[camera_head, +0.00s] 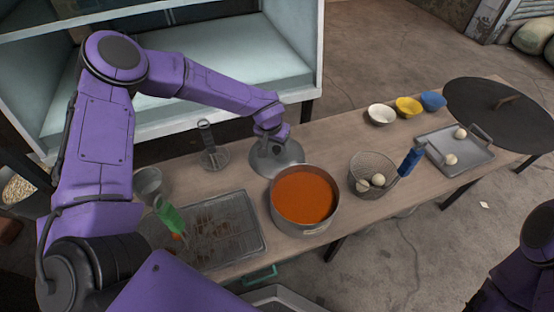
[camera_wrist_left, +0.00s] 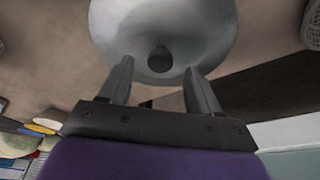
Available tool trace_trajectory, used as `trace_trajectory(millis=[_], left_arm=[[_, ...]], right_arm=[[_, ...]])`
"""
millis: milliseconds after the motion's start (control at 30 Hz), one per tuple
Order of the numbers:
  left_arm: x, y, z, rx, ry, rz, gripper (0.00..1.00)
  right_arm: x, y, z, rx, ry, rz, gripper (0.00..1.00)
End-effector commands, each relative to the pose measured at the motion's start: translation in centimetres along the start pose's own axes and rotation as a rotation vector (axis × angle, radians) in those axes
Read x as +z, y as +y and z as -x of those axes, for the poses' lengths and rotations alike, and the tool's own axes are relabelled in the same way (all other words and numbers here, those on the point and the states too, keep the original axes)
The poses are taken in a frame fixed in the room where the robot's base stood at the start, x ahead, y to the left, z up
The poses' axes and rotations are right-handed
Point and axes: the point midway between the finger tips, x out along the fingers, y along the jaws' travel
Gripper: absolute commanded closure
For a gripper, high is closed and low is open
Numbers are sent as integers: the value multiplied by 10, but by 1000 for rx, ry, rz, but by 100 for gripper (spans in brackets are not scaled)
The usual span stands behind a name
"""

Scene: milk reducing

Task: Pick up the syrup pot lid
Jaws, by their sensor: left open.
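The syrup pot (camera_head: 305,198) stands near the middle of the table, full of orange-red syrup. Its lid (camera_head: 290,162), a grey metal disc, lies on the table just behind the pot. My left gripper (camera_head: 271,138) is over the lid, coming from above and behind. In the left wrist view the lid (camera_wrist_left: 205,28) fills the top centre, with its dark knob (camera_wrist_left: 160,60). The open left fingers (camera_wrist_left: 159,76) point at the lid, one on each side of the knob; I cannot tell how deep they reach. My right arm shows at the lower right; its gripper is out of view.
A wire basket (camera_head: 364,163) with white balls is right of the pot. A metal tray (camera_head: 462,163) and a large dark round lid (camera_head: 508,108) are farther right. A rack tray (camera_head: 253,254) is left of the pot. A press-like tool (camera_head: 207,138) stands left of the lid.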

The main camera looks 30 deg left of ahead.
Motion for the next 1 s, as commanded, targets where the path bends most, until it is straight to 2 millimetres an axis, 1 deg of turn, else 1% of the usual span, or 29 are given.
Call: trace_trajectory(millis=[33,100,300,367,400,500,767,867,1000], left_arm=[[3,0,-17,-2,-3,1,37],[2,0,-22,-1,-1,-1,37],[1,0,-20,0,-1,-1,37],[1,0,-20,0,-1,-1,57],[1,0,-20,0,-1,-1,70],[1,0,-20,0,-1,-1,100],[0,0,-17,0,-1,0,100],[-5,0,-2,1,1,0,100],[-15,0,34,1,3,1,100]], right_arm=[[5,-1,-10,0,-1,-1,36],[6,-1,-12,0,-2,-1,36],[5,-1,-9,0,-2,-1,36],[5,-1,-9,0,-2,-1,36],[5,-1,-9,0,-2,-1,36],[5,-1,-9,0,-2,-1,36],[4,-1,-8,0,-2,-1,36],[0,0,1,0,-2,-1,36],[-8,2,19,0,0,0,36]])
